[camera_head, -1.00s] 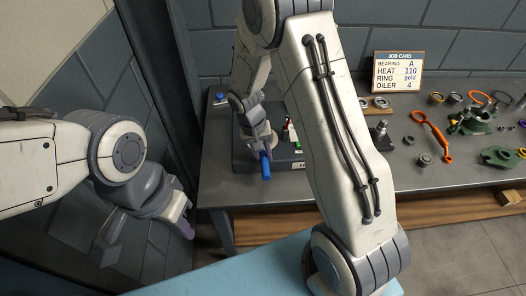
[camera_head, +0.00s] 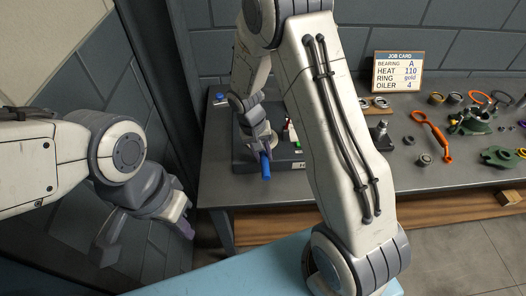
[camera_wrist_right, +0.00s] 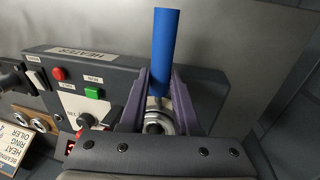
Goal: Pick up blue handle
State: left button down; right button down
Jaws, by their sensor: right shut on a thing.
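The blue handle (camera_head: 265,169) is a short blue rod at the front of the dark heater box (camera_head: 240,155) on the table. In the right wrist view the handle (camera_wrist_right: 165,50) extends up the picture from between two purple fingers. My right gripper (camera_head: 267,150) is shut on the handle's near end, beside a metal ring (camera_wrist_right: 155,122). Whether the handle is clear of the box is hard to tell. My left gripper (camera_head: 187,229) hangs at the left, away from the table; its finger gap is not clear.
The heater has a red button (camera_wrist_right: 58,73), a green button (camera_wrist_right: 93,93) and a knob (camera_wrist_right: 86,120). A job card (camera_head: 397,72) stands at the back. An orange tool (camera_head: 432,135) and several loose parts lie to the right. My right arm hides the table's middle.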

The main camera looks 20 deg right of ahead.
aim_at(263, 156)
jog(key=shift+w+r, duration=0.1)
jog(key=shift+r, duration=0.05)
jog(key=shift+r, duration=0.2)
notch_tip(263, 156, up, 12)
dwell(0.6)
jog(key=shift+f, duration=0.1)
notch_tip(263, 156, down, 2)
jog(key=shift+b, duration=0.55)
dwell(0.5)
